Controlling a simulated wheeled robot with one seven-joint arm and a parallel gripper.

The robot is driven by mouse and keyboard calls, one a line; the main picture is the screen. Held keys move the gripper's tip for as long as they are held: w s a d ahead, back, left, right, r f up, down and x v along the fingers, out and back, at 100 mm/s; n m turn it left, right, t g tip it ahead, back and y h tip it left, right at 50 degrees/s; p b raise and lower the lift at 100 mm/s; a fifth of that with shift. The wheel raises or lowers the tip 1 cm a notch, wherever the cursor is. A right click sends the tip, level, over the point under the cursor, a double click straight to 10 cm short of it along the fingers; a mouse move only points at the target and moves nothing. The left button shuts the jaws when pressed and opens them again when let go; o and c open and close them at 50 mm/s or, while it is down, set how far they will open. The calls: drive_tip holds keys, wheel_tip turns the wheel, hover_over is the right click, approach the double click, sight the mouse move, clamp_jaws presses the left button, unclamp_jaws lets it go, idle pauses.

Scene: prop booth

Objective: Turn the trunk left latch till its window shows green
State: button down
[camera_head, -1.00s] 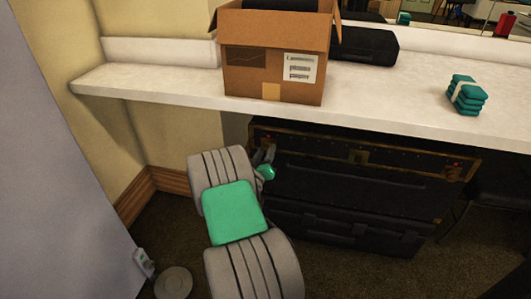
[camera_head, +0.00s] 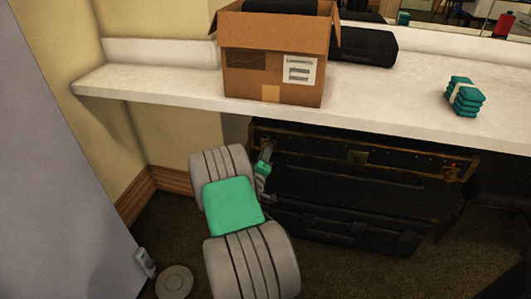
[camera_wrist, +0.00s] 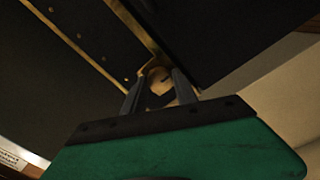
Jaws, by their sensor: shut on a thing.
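The black trunk (camera_head: 345,181) with brass edging stands under the counter. In the wrist view its dark panels and brass trim (camera_wrist: 117,15) are close to my gripper. My gripper (camera_head: 267,152) is at the trunk's upper left front corner. In the wrist view my gripper (camera_wrist: 156,85) is shut on the left latch (camera_wrist: 158,97), whose dark piece lies between the two fingers, with a pale round part behind it. I cannot make out the colour of the left latch's window. At the trunk's right end a small red spot (camera_head: 453,165) shows.
A white counter (camera_head: 390,106) overhangs the trunk. On it are an open cardboard box (camera_head: 255,85), a black case (camera_head: 365,48) and a teal stack (camera_head: 465,97). Another black case (camera_head: 350,230) lies beneath the trunk. A grey panel (camera_head: 50,170) stands at left.

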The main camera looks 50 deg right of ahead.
drive_tip(key=shift+f, duration=0.1)
drive_tip(key=c, duration=1)
unclamp_jaws()
drive_tip(key=shift+o, duration=0.2)
drive_tip(key=shift+a, duration=0.1)
drive_tip(key=v, duration=0.7)
drive_tip(key=shift+a, duration=0.4)
drive_tip(key=shift+s, duration=0.15)
